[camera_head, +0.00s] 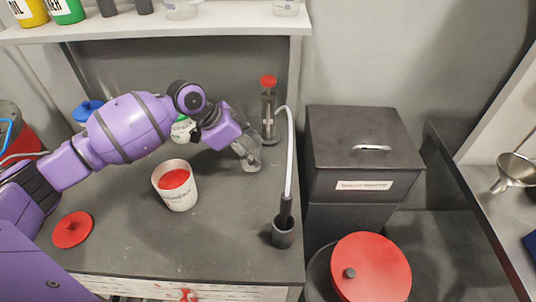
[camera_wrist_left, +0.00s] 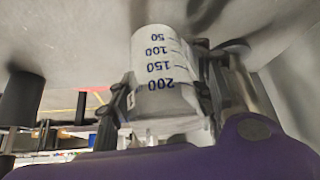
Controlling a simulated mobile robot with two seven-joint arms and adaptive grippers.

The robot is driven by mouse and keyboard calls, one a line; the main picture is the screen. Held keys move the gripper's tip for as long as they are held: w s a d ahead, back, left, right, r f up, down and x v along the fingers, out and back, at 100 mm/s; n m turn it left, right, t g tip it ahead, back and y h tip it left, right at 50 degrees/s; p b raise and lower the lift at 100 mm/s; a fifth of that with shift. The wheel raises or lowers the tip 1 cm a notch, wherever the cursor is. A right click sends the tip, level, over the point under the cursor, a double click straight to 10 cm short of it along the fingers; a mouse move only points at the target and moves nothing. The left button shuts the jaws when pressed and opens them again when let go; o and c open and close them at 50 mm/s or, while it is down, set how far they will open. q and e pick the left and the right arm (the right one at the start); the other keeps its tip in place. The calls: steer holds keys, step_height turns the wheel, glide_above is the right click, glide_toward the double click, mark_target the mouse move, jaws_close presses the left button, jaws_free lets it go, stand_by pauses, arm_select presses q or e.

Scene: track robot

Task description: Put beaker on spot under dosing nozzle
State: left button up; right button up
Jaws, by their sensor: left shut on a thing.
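The beaker (camera_wrist_left: 150,48) has blue marks from 50 to 200 in the left wrist view and sits between the finger pads. In the head view the clear beaker (camera_head: 252,165) is small and partly covered by the fingers. My left gripper (camera_head: 246,148) is shut on it, low over the bench or at its surface; I cannot tell which. A dark dispenser with a red top (camera_head: 269,112) stands just behind and right of the beaker. The spot cannot be made out. My right gripper is out of view.
A white tub with red contents (camera_head: 178,190) stands in front of my left arm on the grey bench (camera_head: 225,235). A red lid (camera_head: 72,230) lies at the left. A shelf (camera_head: 190,32) overhangs the back. A dark lidded bin (camera_head: 362,150) stands right of the bench.

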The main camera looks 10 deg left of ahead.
arm_select(q)
steer(key=shift+w+d, duration=0.15)
steer(key=shift+d, duration=0.35)
steer(key=d, duration=0.4)
steer(key=shift+w+b, duration=0.3)
steer(key=shift+w, duration=0.05)
step_height(320, 180, down, 2)
steer(key=shift+a+b, duration=0.1)
steer(key=shift+b, duration=0.4)
steer(key=shift+o, duration=0.2)
steer(key=shift+a+r, duration=0.1)
steer(key=shift+r, duration=0.2)
steer(key=shift+c, duration=0.7)
steer(key=shift+f, duration=0.25)
steer(key=o, duration=1.3)
steer(key=shift+c, duration=0.2)
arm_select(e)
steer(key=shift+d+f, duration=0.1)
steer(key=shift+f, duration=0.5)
arm_select(q)
steer(key=shift+r, duration=0.15)
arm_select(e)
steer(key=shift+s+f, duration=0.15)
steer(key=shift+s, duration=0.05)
